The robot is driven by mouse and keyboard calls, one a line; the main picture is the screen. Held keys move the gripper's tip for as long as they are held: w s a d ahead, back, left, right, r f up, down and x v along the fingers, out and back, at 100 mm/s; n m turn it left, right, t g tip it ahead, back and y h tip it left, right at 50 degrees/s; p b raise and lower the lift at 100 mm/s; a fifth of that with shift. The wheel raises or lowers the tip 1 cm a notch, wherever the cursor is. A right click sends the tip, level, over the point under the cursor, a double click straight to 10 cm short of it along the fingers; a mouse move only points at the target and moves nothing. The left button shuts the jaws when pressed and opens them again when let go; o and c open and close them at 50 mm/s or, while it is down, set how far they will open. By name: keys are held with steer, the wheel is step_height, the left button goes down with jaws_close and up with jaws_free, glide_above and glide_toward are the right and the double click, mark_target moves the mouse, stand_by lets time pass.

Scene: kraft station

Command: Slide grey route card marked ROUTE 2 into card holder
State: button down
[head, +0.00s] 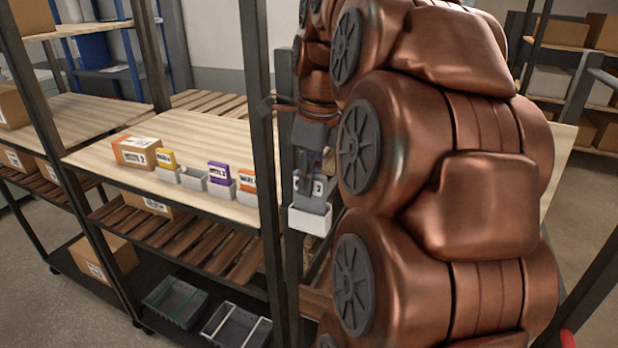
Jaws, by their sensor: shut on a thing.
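The grey route card (312,198) is upright, with a white label on which a "2" shows; the rest of its writing is covered or too small to read. My gripper (310,165) points down and is shut on the upper part of the card. A white card holder (310,220) is directly below, fixed by the dark rack post. The card's lower edge is hidden behind the holder's front wall or just meets its rim; I cannot tell how deep it sits. My copper arm fills the right side and hides what is behind it.
Dark rack posts (262,110) stand close beside my gripper. Grey bins (174,302) lie below.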

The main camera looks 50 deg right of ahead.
steer(key=shift+f+b, duration=0.4)
steer(key=shift+f, duration=0.25)
steer(key=c, duration=1.1)
jaws_free()
steer(key=shift+o, duration=0.2)
steer(key=shift+r, duration=0.1)
step_height(320, 180, up, 5)
steer(key=p, duration=0.3)
steer(key=shift+p, duration=0.85)
steer(key=shift+s, duration=0.1)
